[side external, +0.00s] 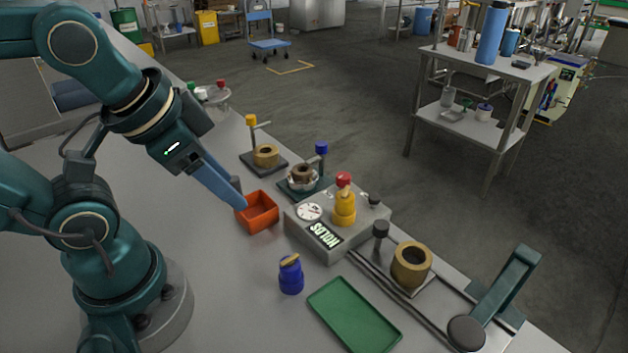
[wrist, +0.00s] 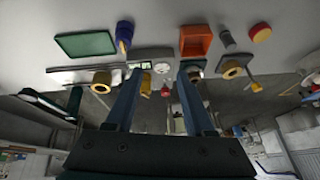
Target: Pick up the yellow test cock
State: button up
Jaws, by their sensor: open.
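The orange tray (side external: 246,222) lies left of the grey box (side external: 290,222). A blue cock (side external: 290,277) with a yellow handle and a green tray (side external: 352,318) are in front. Stands with brass rings (side external: 265,155) lie behind; a brass cup (side external: 411,266) is right.

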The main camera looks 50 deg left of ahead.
jog(key=w+a+m+g+y, duration=0.2)
jog(key=w+a+m+y, duration=0.15)
jog(key=m, duration=0.35)
jog(key=m+t+y, duration=0.3)
jog(key=m+y, duration=0.3)
jog(key=m, duration=0.8)
send_over(345, 198)
jog(key=s+a, duration=0.2)
jog(key=s, duration=0.2)
notch_tip(345, 198, down, 2)
jog(key=f, duration=0.1)
jog(key=d+f+m+t+h, duration=0.1)
jog(key=d+f+m+t, duration=0.25)
jog(key=d+f, duration=0.2)
jog(key=shift+m+g, duration=0.45)
jog(key=x, duration=1)
jog(key=shift+w+a+r, duration=0.1)
jog(key=shift+w+r, duration=0.2)
jog(key=shift+w, duration=0.1)
grip_shut()
